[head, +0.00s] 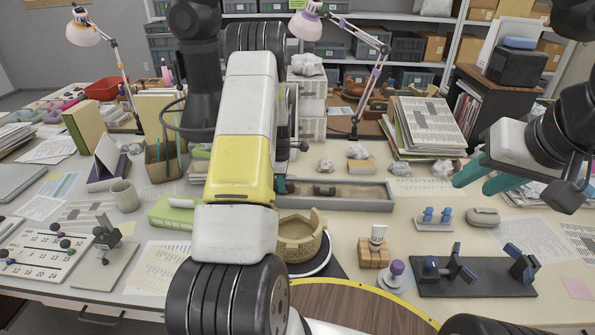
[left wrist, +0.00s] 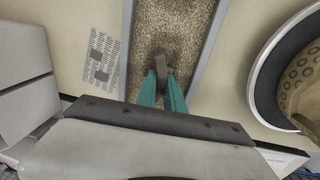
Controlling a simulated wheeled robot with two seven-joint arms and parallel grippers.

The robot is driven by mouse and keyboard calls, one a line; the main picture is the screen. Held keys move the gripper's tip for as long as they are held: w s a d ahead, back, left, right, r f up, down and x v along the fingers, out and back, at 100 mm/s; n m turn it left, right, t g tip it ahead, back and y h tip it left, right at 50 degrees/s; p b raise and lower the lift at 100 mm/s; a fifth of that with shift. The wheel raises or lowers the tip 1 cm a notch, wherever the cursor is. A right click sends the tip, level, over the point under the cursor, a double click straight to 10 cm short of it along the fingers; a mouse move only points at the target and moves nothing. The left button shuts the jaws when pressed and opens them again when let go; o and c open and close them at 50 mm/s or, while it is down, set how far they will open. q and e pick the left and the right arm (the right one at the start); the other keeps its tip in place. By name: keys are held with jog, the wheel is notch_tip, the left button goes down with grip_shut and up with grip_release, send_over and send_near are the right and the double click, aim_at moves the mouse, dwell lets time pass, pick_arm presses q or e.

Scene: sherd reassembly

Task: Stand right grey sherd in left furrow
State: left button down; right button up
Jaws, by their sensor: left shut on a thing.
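The long grey tray of brown sand (head: 370,205) lies in the middle of the table, partly behind my left arm. In the left wrist view the sand tray (left wrist: 200,75) runs up the picture. My left gripper (left wrist: 162,76) has its teal fingers shut on a small grey-brown sherd (left wrist: 163,60) over the sand. I cannot tell whether the sherd touches the sand. In the head view a dark piece (head: 324,190) shows in the tray; I cannot tell whether it is the held sherd. Furrows are not clear. My right gripper (head: 478,180) is open and empty at the right.
A tan pot (head: 300,238) stands in front of the tray, close to my left arm. Pale lumps (head: 358,152) lie behind the tray. A wooden block with a tube (head: 374,250), a purple-topped bottle (head: 394,273) and a dark stand (head: 470,280) are at the front right.

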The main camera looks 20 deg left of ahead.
pick_arm(q)
jog(key=c, duration=1.4)
grip_release()
jog(key=shift+o, duration=0.2)
jog(key=shift+r, duration=0.1)
notch_tip(320, 180, up, 8)
jog(key=shift+s+d+f, duration=0.15)
jog(key=shift+s+f, duration=0.1)
jog(key=shift+s, duration=0.2)
